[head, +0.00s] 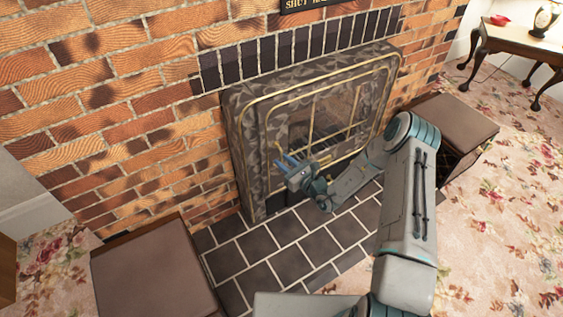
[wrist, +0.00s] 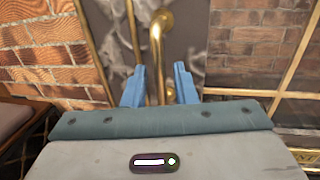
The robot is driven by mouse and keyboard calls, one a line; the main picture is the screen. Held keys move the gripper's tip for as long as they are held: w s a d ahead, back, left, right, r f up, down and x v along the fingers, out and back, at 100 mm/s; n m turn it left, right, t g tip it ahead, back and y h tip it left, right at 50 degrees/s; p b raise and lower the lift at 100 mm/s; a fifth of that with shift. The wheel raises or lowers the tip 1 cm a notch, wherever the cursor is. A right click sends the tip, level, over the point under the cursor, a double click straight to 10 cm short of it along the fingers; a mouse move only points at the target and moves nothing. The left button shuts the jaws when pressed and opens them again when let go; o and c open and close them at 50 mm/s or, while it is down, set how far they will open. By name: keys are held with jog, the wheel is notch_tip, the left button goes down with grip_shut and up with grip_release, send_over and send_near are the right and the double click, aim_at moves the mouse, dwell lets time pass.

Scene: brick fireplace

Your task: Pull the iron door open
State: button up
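The iron door (head: 335,112) is the brass-trimmed, glazed front of the fireplace in the head view, and it looks shut. In the wrist view a curved brass handle (wrist: 157,45) stands upright against a grey mottled panel. My gripper (head: 285,160) is at the left part of the door. In the wrist view my gripper (wrist: 159,82) is open, with one blue finger on each side of the handle's lower part. I cannot tell whether either finger touches it. My gripper's body hides what lies below the handle.
A dark tiled hearth (head: 255,247) lies below the door. A brown box-like seat (head: 155,270) stands at the left and another (head: 450,122) at the right. A wooden side table (head: 520,45) is at the far right. Flowered carpet (head: 500,225) is clear at the right.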

jog(key=shift+x, duration=0.9)
grip_shut()
jog(key=shift+s+d, duration=0.1)
jog(key=shift+d, duration=0.05)
